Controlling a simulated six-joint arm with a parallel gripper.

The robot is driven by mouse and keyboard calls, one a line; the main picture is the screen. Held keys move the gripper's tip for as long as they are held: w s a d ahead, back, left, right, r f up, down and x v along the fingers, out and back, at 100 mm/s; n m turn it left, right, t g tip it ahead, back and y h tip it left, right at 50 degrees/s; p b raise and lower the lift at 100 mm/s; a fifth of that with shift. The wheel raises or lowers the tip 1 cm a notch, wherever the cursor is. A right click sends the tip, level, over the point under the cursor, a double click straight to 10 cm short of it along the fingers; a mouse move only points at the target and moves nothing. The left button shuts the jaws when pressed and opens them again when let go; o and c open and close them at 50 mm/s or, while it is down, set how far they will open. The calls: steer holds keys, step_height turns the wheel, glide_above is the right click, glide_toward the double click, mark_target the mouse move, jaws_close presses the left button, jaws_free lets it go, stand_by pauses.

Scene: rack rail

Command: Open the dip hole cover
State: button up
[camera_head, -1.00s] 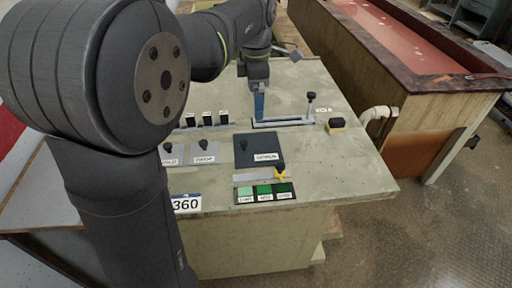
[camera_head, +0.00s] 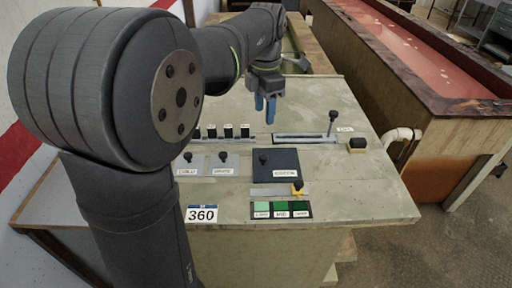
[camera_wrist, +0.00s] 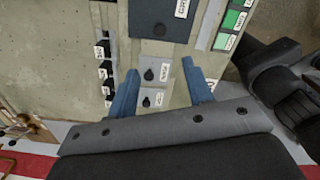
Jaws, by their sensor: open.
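Several flat covers with black knobs lie on the pale panel (camera_head: 370,185). The small labels are too blurred to tell surely which is the dip hole cover. A large dark square plate (camera_head: 288,173) has a black knob (camera_head: 263,158) near its upper left. Two small grey plates with knobs, a left one (camera_head: 189,166) and a right one (camera_head: 223,164), lie left of it. All lie flat. My gripper (camera_head: 265,106) is open and empty above the panel's back part. In the wrist view its two blue fingers (camera_wrist: 160,88) stand apart, with the small grey plates showing between them.
A slotted rail with an upright lever (camera_head: 332,122) is at the back right, near a black-and-yellow block (camera_head: 357,145). Several black switches (camera_head: 228,131) stand at the back left. A yellow slider (camera_head: 297,188) and green buttons (camera_head: 281,209) are in front. A long red-filled trough (camera_head: 420,62) is beyond.

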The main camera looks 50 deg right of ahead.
mark_target(264, 156)
step_height(264, 156, down, 16)
steer(key=shift+r, duration=0.1)
stand_by(0.4)
steer(key=shift+s, duration=0.1)
jaws_close()
